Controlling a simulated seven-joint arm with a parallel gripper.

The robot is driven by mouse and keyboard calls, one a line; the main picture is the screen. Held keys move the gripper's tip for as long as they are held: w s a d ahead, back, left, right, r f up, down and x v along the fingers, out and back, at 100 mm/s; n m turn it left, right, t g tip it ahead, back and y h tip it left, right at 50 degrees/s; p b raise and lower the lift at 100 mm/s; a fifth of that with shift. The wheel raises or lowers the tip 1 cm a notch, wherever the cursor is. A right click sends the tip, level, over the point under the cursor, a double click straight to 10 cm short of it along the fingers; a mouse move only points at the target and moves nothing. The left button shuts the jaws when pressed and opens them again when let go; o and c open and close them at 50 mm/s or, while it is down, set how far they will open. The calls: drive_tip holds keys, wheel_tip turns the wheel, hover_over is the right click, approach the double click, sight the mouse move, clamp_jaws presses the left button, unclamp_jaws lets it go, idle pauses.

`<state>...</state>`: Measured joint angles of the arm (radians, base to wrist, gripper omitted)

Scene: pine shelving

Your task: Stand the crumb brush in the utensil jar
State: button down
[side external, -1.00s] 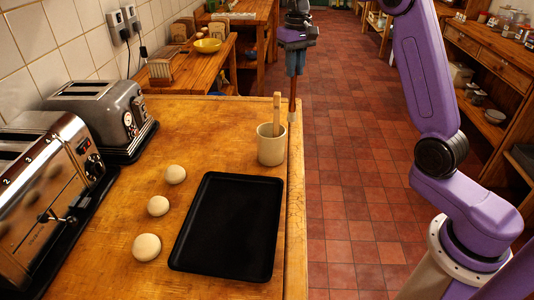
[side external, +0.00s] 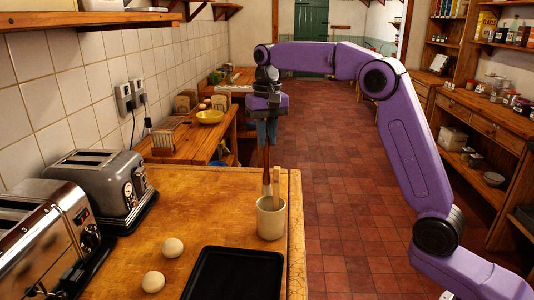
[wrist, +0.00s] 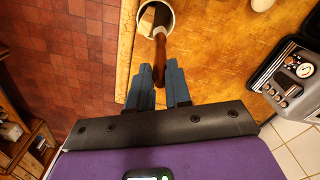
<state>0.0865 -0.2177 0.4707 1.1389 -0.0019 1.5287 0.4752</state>
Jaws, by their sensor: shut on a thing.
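The utensil jar (side external: 271,222) is a cream cup on the wooden counter near its right edge. A pale wooden utensil (side external: 277,184) stands in it. My gripper (side external: 266,144) is above the jar, shut on the crumb brush (side external: 265,165). The brush has a reddish-brown handle and hangs down, nearly upright, with its lower end at the jar's mouth. In the wrist view the brush (wrist: 160,48) runs from between my blue fingers (wrist: 164,84) to the jar's rim (wrist: 172,16). I cannot tell how far its end is inside the jar.
A black tray (side external: 232,275) lies in front of the jar. Dough balls (side external: 173,248) sit to the left, with two toasters (side external: 100,190) beyond them. A yellow bowl (side external: 210,116) is on a bench behind. The tiled floor is open to the right.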

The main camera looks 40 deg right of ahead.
sight(267, 172)
drive_tip(key=shift+f, duration=1.8)
drive_tip(key=shift+f, duration=0.6)
drive_tip(key=c, duration=1.1)
unclamp_jaws()
drive_tip(key=shift+o, duration=0.2)
drive_tip(key=shift+r, duration=0.1)
wheel_tip(267, 172, up, 13)
